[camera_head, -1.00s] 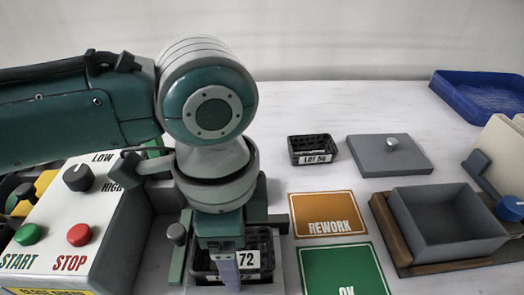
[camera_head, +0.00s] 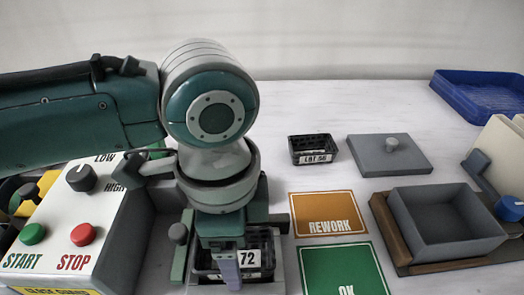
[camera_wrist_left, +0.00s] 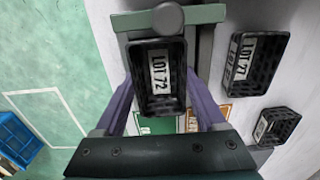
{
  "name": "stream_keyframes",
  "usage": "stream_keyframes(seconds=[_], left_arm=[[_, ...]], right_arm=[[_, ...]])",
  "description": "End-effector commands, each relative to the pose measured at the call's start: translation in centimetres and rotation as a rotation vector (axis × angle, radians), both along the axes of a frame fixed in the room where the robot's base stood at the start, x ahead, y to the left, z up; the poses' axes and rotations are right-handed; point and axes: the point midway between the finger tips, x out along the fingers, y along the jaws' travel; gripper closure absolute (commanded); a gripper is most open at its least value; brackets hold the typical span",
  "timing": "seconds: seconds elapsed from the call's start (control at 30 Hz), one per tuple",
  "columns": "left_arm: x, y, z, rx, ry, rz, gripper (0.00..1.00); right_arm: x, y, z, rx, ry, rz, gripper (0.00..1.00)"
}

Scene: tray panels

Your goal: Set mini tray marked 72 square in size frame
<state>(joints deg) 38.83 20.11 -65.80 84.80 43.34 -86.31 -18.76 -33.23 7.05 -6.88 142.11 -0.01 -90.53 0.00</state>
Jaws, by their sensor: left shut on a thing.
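The black mini tray marked LOT 72 (camera_wrist_left: 172,100) is between the purple fingers of my left gripper (camera_wrist_left: 158,88) in the left wrist view, one finger on each side. In the head view, the same tray (camera_head: 262,241) is partly behind my left gripper (camera_head: 228,262), which points down and is shut on it. A grey-green frame with bars and a round knob (camera_wrist_left: 167,18) lies at the tray's far end in the wrist view. In the head view a side bar of this frame (camera_head: 180,262) shows left of the tray. I cannot tell whether the tray is fully seated. My right gripper is not in view.
Trays marked LOT 56 (camera_head: 313,149) and LOT 27 (camera_wrist_left: 241,60) lie apart on the table. REWORK (camera_head: 328,213) and OK (camera_head: 342,272) cards lie right of the gripper. A control box (camera_head: 110,230) stands close on the left; a grey bin (camera_head: 447,243) is at right.

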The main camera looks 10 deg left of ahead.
Motion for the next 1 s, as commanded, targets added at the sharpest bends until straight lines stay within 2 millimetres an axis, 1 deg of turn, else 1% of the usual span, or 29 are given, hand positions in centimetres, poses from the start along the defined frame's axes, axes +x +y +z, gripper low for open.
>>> stream_keyframes(seconds=[0.03,0.33,0.67,1.0], left_arm=[[-0.36,0.92,-1.72,0.024,0.004,0.0,0.81],[-0.36,0.92,-1.71,0.024,0.004,0.0,0.81],[-0.37,0.9,-1.64,0.023,0.003,0.0,0.81],[-0.36,0.89,-1.74,0.023,0.003,0.0,0.81]], right_arm=[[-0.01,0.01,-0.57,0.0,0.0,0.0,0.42],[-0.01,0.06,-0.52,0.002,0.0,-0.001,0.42],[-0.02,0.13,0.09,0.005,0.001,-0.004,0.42],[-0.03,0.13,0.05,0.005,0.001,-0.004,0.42]])
